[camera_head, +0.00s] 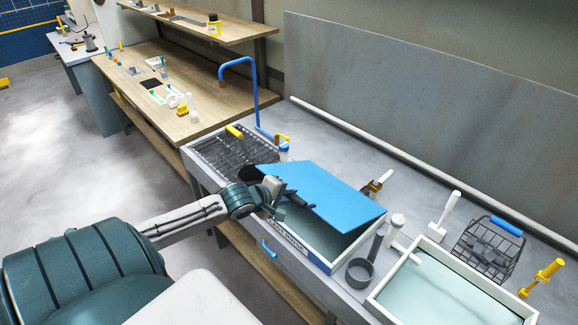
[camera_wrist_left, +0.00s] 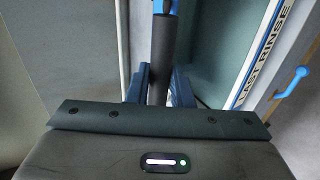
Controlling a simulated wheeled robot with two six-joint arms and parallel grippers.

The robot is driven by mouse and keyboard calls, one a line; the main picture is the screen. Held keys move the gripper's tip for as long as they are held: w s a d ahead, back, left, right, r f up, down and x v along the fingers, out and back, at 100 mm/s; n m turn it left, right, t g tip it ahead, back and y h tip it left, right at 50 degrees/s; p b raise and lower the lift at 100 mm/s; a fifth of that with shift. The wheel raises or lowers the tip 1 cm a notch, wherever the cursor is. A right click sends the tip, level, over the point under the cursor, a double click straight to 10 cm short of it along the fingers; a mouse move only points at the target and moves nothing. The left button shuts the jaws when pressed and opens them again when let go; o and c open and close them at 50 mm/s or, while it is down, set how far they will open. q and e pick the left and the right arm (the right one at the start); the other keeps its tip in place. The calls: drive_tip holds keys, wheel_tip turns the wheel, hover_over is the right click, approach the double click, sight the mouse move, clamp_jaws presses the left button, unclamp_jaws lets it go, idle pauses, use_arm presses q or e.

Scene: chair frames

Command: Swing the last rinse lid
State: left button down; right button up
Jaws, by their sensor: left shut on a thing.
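The blue lid (camera_head: 322,195) lies tilted over the last rinse tank (camera_head: 336,256), a white-rimmed box with pale inside. Its near right side is raised, leaving an open gap. The tank's front label (camera_head: 289,238) reads "LAST RINSE" in the left wrist view (camera_wrist_left: 263,58). A dark bar-like handle (camera_head: 299,201) is at the lid's near edge. My left gripper (camera_head: 277,204) is at that edge. In the left wrist view its blue fingers (camera_wrist_left: 160,88) are shut around the dark handle (camera_wrist_left: 162,55). My right gripper is not in view.
A second tank (camera_head: 440,290) with pale liquid stands at the right. A grey cup (camera_head: 360,273) and white-capped cylinder (camera_head: 396,223) stand between the tanks. A wire basket (camera_head: 490,245) is further right. A dark rack (camera_head: 232,150) and blue faucet (camera_head: 252,85) are left of the lid.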

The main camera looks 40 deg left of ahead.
use_arm(q)
drive_tip(key=shift+f, duration=0.1)
wheel_tip(320, 180, down, 8)
drive_tip(key=s, duration=0.2)
drive_tip(key=shift+s+a+r, duration=0.2)
drive_tip(key=shift+s+r, duration=0.05)
drive_tip(key=shift+s, duration=0.15)
drive_tip(key=c, duration=1.2)
unclamp_jaws()
drive_tip(key=shift+r, duration=0.15)
